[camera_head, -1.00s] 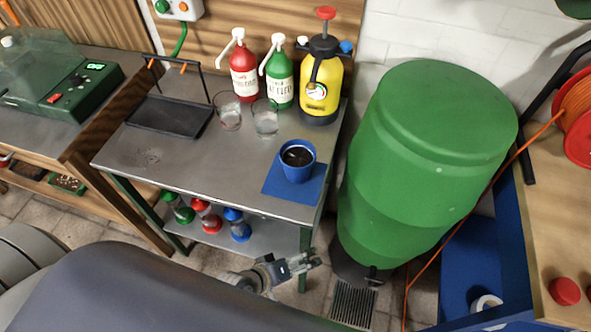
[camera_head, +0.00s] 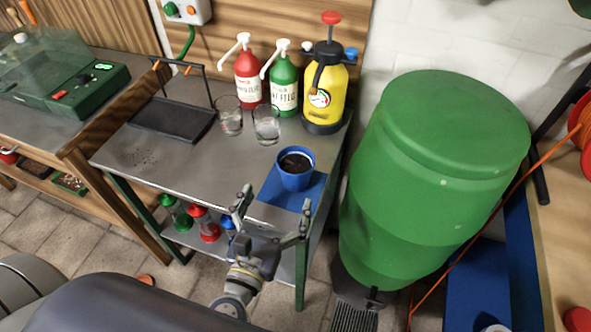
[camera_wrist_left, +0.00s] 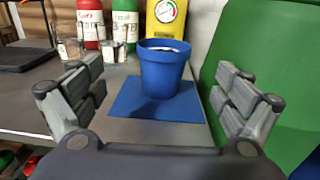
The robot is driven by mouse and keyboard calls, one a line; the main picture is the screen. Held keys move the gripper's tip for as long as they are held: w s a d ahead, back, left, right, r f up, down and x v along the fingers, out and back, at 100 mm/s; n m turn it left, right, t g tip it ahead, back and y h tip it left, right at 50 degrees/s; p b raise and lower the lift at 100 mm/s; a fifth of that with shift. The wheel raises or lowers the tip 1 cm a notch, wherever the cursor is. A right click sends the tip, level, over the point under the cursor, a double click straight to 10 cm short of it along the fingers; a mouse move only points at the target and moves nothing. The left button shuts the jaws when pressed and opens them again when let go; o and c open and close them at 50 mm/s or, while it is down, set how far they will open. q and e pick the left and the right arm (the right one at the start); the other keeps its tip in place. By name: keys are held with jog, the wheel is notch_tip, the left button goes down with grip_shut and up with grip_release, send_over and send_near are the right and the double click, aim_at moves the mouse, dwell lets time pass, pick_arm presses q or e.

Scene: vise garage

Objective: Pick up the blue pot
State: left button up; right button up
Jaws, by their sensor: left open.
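The blue pot (camera_head: 296,171) stands upright on a blue mat (camera_head: 273,191) near the front right corner of the metal table, with dark contents inside. My left gripper (camera_head: 274,209) is open and empty, in front of the table's front edge and short of the pot. In the left wrist view the pot (camera_wrist_left: 163,70) stands ahead between the two spread fingers (camera_wrist_left: 158,103), apart from both. The mat (camera_wrist_left: 134,101) shows under it. My right gripper is not in view.
Two clear glasses (camera_head: 266,126) stand behind the pot. Red (camera_head: 248,77), green (camera_head: 285,90) and yellow (camera_head: 326,92) bottles stand at the back. A black tray (camera_head: 172,118) lies at left. A large green barrel (camera_head: 432,170) stands close at right.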

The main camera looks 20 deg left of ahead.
aim_at(290, 175)
pick_arm(q)
jog(key=w, duration=0.1)
jog(key=w+p, duration=0.1)
jog(key=w, duration=0.2)
jog(key=shift+r+p, duration=0.25)
jog(key=shift+p, duration=0.15)
jog(key=shift+w+f, duration=0.1)
jog(key=shift+w, duration=0.5)
jog(key=shift+w+p, duration=0.35)
jog(key=shift+p, duration=0.05)
jog(key=w, duration=0.1)
jog(key=w+p, duration=0.1)
jog(key=w, duration=0.1)
jog(key=shift+w+d+r+p, duration=0.2)
jog(key=shift+d+r+p, duration=0.1)
jog(key=shift+w+f, duration=0.15)
jog(key=shift+w, duration=0.4)
jog(key=shift+c, duration=1.1)
jog(key=c, duration=1)
jog(key=shift+c, duration=0.8)
